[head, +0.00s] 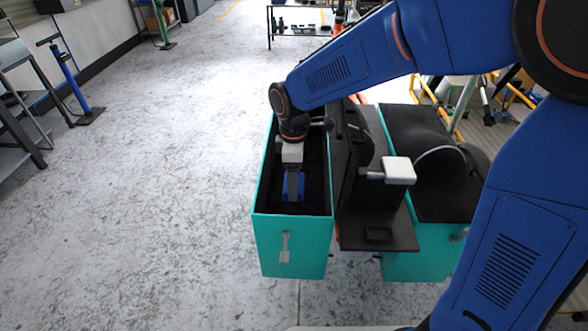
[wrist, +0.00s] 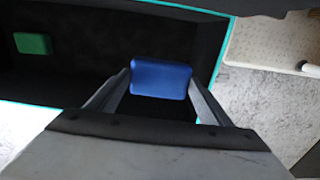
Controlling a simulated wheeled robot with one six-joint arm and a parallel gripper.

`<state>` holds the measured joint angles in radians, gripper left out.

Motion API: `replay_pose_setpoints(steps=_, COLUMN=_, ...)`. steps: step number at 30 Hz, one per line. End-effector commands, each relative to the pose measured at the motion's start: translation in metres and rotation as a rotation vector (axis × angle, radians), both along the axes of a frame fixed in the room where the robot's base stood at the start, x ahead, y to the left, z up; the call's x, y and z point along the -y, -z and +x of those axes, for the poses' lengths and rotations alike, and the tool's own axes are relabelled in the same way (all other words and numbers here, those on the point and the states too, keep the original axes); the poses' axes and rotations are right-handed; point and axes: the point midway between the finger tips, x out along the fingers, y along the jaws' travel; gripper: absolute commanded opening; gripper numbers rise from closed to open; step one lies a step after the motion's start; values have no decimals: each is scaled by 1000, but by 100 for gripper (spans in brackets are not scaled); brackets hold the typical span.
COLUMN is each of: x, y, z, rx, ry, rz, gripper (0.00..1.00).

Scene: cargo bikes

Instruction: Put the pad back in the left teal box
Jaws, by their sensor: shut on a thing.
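The left teal box (head: 292,240) is open at the top, with a dark lining. My gripper (head: 293,186) reaches down into it and is shut on a blue pad (wrist: 161,78). The pad also shows between the fingers in the head view (head: 300,186), low inside the box near its front end. In the wrist view, the gripper (wrist: 162,88) has a finger on each side of the pad. Whether the pad touches the box floor I cannot tell. A green block (wrist: 33,43) lies in the box at the left of the wrist view.
A second teal box (head: 420,264) with a black lid is at the right. The black bike rack (head: 378,234) and a white-topped part (head: 399,171) stand between the boxes. The grey floor left of the box is clear.

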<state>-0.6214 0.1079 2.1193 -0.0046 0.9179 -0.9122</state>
Motion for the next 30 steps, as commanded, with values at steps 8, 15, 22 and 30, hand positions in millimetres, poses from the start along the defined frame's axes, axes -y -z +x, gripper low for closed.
replay_pose_setpoints(steps=8, x=0, y=32, z=0, rx=-2, ry=0, rz=-2, gripper=56)
replay_pose_setpoints(steps=15, x=0, y=59, z=0, rx=-2, ry=0, rz=-2, gripper=56)
replay_pose_setpoints(steps=22, x=0, y=85, z=0, rx=-1, ry=0, rz=-1, gripper=56)
replay_pose_setpoints(steps=30, x=0, y=115, z=0, rx=-2, ry=0, rz=-2, gripper=56)
